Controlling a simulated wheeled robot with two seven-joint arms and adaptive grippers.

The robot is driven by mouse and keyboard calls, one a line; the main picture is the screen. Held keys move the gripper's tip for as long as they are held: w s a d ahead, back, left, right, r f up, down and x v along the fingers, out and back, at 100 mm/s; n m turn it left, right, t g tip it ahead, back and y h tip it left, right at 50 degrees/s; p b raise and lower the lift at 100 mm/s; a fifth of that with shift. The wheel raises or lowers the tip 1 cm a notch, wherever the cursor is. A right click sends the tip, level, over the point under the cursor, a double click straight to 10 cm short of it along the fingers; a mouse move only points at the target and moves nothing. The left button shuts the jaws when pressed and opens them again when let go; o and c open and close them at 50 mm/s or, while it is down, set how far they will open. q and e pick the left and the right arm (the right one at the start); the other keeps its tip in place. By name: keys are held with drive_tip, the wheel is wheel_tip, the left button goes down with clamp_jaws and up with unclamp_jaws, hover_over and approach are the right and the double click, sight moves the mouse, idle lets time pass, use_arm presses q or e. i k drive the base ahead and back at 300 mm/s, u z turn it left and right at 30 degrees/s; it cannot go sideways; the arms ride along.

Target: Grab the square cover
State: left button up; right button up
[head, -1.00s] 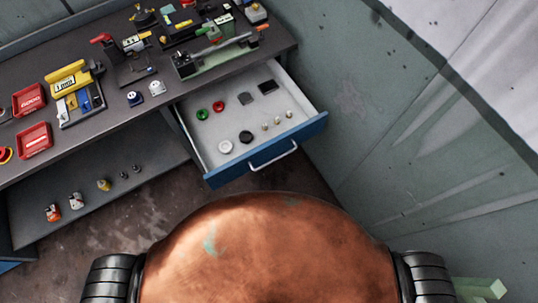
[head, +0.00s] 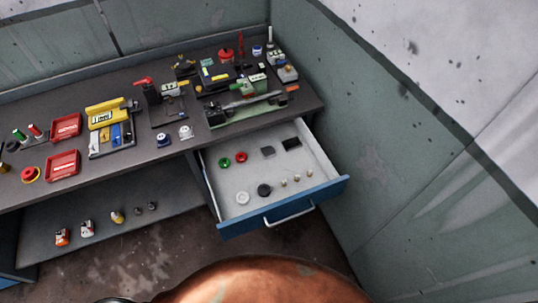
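Two dark, flat, roughly square pieces lie in the open drawer of the workbench. The greyer square piece (head: 268,152) is near the drawer's back, and the blacker square piece (head: 291,143) is to its right, near the back right corner. I cannot tell which of them is the square cover. They lie apart from each other and nothing covers them. Neither of my grippers is in view.
The drawer (head: 325,190) also holds a green ring (head: 225,162), a red ring (head: 241,157), a white disc (head: 242,198), a black disc (head: 264,190) and several small pegs. Tools crowd the bench (head: 180,158) above. A wall (head: 375,150) stands close on the right.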

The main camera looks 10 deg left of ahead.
sight(268, 152)
drive_tip(key=u, duration=2.8)
drive_tip(key=i, duration=1.75)
drive_tip(key=z, duration=3.3)
drive_tip(key=i, duration=0.5)
drive_tip(key=u, duration=0.1)
